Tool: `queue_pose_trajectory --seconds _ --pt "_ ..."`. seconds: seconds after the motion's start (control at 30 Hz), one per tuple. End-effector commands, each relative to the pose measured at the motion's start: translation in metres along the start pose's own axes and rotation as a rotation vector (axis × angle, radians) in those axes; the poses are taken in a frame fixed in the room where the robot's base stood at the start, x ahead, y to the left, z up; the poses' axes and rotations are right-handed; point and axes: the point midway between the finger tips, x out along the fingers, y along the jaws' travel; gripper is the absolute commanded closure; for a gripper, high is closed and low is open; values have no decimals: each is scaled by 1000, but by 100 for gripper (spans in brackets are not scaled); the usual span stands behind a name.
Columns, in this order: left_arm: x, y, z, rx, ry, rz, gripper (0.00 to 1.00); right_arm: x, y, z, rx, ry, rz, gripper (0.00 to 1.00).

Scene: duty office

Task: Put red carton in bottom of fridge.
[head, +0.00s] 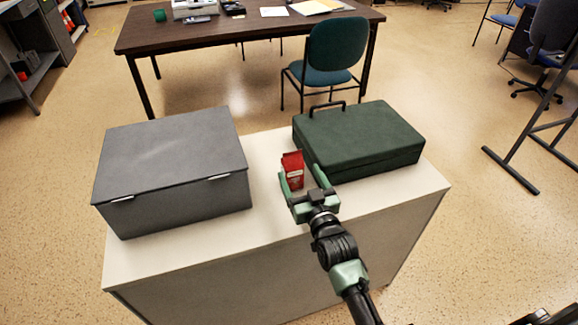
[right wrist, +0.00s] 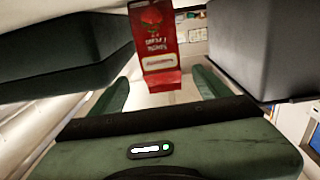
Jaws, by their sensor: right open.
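The red carton (head: 292,168) stands on the white top of a cabinet, between a grey box and a green case. In the right wrist view the carton (right wrist: 155,45) shows its printed red face, with a pale strip low down. My right gripper (head: 301,180) is open, just in front of the carton. In the right wrist view its two fingers (right wrist: 160,92) are spread to either side below the carton, with no visible grip on it. My left gripper is not in view. I see nothing I can make out as a fridge.
The grey lidded box (head: 172,170) stands close on the left and the dark green case (head: 360,137) on the right, leaving a narrow gap. The cabinet top (head: 265,222) is bare in front. Behind are a desk (head: 240,32) and a chair (head: 335,55). Floor is open around.

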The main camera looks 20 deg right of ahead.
Motion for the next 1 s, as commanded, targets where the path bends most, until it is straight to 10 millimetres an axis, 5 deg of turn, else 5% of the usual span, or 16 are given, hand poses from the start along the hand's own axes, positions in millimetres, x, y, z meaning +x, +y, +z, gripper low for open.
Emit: queue_pose_trajectory --seconds 0.2,0.43,0.77,1.0 --pt "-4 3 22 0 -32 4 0 26 -1 -3 1 1 0 23" --pt "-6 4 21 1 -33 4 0 60 -3 -4 1 -1 0 23" --pt "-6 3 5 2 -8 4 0 66 -2 -3 1 -1 0 23" --pt "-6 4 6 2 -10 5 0 66 -2 -3 0 -1 0 90"
